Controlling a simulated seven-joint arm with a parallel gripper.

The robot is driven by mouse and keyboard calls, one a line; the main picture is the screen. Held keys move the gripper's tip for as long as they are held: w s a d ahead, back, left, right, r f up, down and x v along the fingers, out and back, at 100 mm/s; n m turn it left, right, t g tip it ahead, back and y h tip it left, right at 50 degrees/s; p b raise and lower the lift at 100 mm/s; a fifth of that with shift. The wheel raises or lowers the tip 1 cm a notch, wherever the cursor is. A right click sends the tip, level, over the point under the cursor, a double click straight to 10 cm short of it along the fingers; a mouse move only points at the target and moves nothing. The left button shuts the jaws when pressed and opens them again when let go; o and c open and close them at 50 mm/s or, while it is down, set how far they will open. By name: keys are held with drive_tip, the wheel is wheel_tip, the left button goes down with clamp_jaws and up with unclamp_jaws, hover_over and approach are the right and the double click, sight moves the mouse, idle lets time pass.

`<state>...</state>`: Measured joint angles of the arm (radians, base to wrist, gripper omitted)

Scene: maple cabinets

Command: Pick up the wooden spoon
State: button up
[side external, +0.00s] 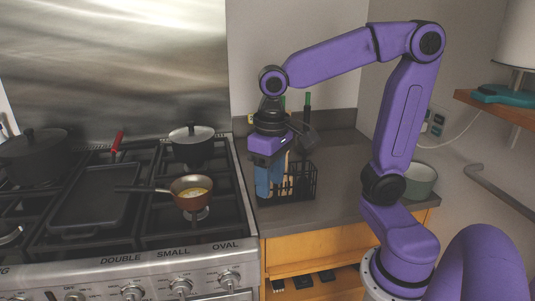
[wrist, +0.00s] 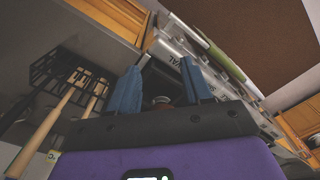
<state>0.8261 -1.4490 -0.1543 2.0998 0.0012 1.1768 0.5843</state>
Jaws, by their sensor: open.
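A black wire basket (side external: 301,183) stands on the grey counter by the stove. In the wrist view the basket (wrist: 42,68) is at the left, with two long pale wooden handles, one longer (wrist: 48,118) and one shorter (wrist: 97,96), pointing out of it toward the camera. I cannot tell which belongs to the wooden spoon; their far ends are hidden. My gripper (side external: 267,194) points down at the basket's left side and hides part of it. In the wrist view its blue fingers (wrist: 160,66) are apart, with nothing held between them; the handles lie left of both fingers.
Dark-handled utensils (side external: 307,101) with green tops stand behind my gripper. A copper pan (side external: 192,193) with yellowish contents sits on the stove to the left. A green-grey pot (side external: 420,180) is on the counter at right, behind my arm. A lidded pot (side external: 191,144) is at the back.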

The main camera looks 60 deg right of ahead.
drive_tip(key=w+d+r+m, duration=0.3)
drive_tip(key=w+d+m, duration=0.1)
drive_tip(key=d+m, duration=0.2)
drive_tip(key=w+d+r+m, duration=0.4)
drive_tip(key=d+m, duration=0.2)
drive_tip(key=m, duration=0.1)
drive_tip(key=w+d+r+m, duration=0.3)
drive_tip(key=w+d+m, duration=0.1)
drive_tip(key=d+m, duration=0.2)
drive_tip(key=shift+w+d+r+m, duration=0.15)
drive_tip(key=shift+w+r+m, duration=0.15)
drive_tip(key=shift+w+m, duration=0.1)
drive_tip(key=shift+d+r+m, duration=0.1)
drive_tip(key=shift+d+m, duration=0.2)
drive_tip(key=shift+d, duration=0.15)
drive_tip(key=shift+f, duration=3.7)
clamp_jaws()
